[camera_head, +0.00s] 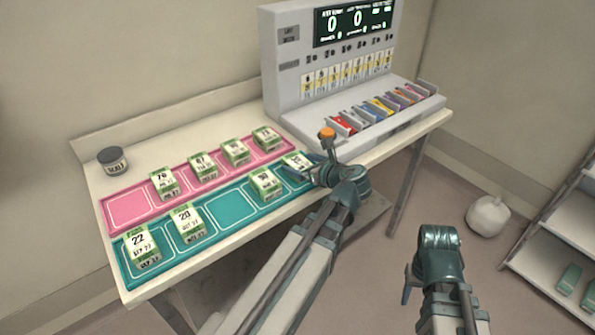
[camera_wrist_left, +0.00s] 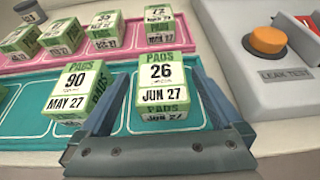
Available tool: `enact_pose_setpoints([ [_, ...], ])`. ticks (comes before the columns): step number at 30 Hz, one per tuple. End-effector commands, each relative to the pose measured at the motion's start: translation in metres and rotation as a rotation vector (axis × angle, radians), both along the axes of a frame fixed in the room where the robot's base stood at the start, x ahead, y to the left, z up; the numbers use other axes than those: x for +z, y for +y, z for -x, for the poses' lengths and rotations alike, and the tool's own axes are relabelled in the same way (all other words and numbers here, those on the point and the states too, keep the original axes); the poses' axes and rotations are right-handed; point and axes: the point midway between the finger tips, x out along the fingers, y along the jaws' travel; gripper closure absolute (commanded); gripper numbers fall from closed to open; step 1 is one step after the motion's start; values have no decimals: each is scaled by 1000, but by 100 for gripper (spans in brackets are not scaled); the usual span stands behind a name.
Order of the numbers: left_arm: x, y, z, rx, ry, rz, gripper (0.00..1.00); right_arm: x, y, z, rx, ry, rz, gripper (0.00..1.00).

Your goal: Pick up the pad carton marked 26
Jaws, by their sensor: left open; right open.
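The pad carton marked 26 (camera_wrist_left: 162,85) is a green and white box, also marked JUN 27. It stands at the right end of the teal tray (camera_head: 226,212); in the head view the carton (camera_head: 294,161) is partly hidden by my left gripper (camera_head: 316,175). In the left wrist view my left gripper (camera_wrist_left: 160,100) is open, with its fingers on either side of the carton. I cannot tell whether they touch it. My right gripper (camera_head: 408,287) is open and low at the right, away from the table, mostly hidden by its arm.
Carton 90 (camera_wrist_left: 75,88) stands just left of carton 26. Cartons 20 (camera_head: 187,222) and 22 (camera_head: 142,248) are further left. The pink tray (camera_head: 129,209) behind holds several cartons. A grey machine with an orange button (camera_head: 327,133) stands close on the right.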

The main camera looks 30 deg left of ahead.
Motion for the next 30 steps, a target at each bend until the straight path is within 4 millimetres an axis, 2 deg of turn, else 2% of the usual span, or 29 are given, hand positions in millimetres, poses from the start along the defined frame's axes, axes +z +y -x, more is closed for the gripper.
enact_pose_setpoints([
  [11,-5,10,-5,1,0,0,0,-5,0,0,0,0,0,50],
  [22,-24,48,-23,1,0,0,0,-24,0,0,0,0,0,50],
  [29,-23,49,-23,-1,0,0,0,-23,0,0,0,0,0,50],
  [30,-23,49,-23,-1,0,0,7,-23,0,0,0,0,0,50],
])
